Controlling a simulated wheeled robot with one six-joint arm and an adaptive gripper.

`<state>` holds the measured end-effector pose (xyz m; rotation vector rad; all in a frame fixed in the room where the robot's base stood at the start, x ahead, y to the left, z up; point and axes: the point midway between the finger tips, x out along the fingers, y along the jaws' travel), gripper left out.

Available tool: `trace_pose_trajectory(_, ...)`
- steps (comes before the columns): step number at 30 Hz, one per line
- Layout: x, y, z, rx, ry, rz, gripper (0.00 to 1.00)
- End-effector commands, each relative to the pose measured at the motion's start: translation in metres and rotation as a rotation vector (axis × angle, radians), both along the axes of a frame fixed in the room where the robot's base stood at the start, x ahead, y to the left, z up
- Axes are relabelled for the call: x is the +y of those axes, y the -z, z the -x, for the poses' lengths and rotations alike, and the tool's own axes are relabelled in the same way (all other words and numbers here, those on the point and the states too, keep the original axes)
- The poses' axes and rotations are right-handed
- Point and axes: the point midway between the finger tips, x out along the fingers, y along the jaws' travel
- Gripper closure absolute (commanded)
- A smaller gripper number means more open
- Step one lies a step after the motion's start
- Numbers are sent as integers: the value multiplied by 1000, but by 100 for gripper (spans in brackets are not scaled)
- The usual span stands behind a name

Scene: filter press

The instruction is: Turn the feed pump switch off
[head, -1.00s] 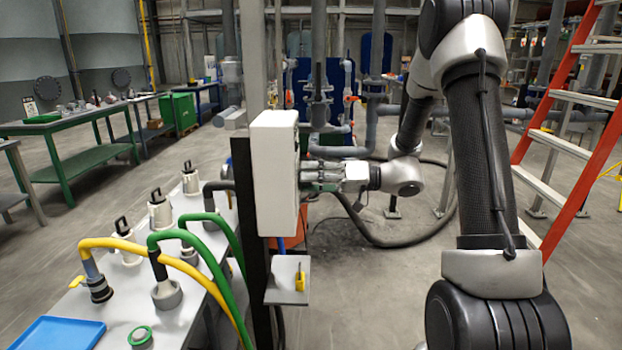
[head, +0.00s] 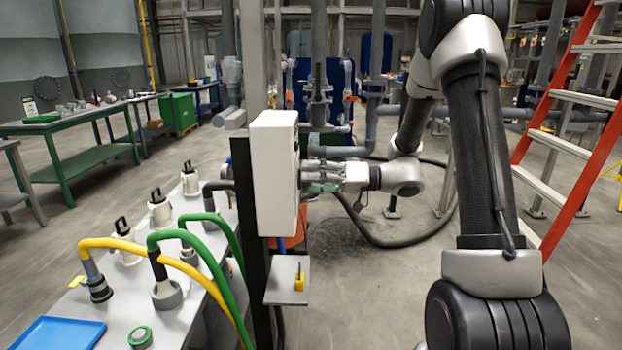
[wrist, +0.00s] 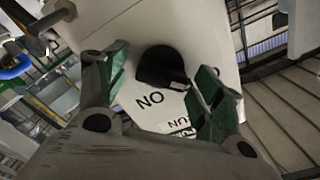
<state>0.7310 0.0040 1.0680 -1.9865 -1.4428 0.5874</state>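The black rotary switch knob (wrist: 163,68) sits on the face of a white control box (head: 272,170). In the wrist view, lettering that reads "NO" in the picture, apparently "ON" upside down, is beside the knob, with a partly hidden "RUN"-like label below it. My gripper (wrist: 163,82) is open, its green-padded fingers on either side of the knob; I cannot tell whether they touch it. In the head view my gripper (head: 320,176) is at the right side of the box, and the knob is hidden there.
A dark post carries the box and a small grey shelf with a yellow item (head: 299,282). A bench (head: 203,308) with yellow and green hoses stands to the left. A red ladder (head: 575,150) stands at right. Open floor lies between the box and the ladder.

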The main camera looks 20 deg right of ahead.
Motion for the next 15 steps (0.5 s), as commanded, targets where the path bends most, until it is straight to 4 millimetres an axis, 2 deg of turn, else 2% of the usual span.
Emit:
trace_pose_trajectory(8, -6, 0, 1, -1, 2, 0, 32)
trace_pose_trajectory(11, -20, 0, 5, -1, 5, 0, 32)
trace_pose_trajectory(15, -49, 0, 15, -1, 6, 0, 32)
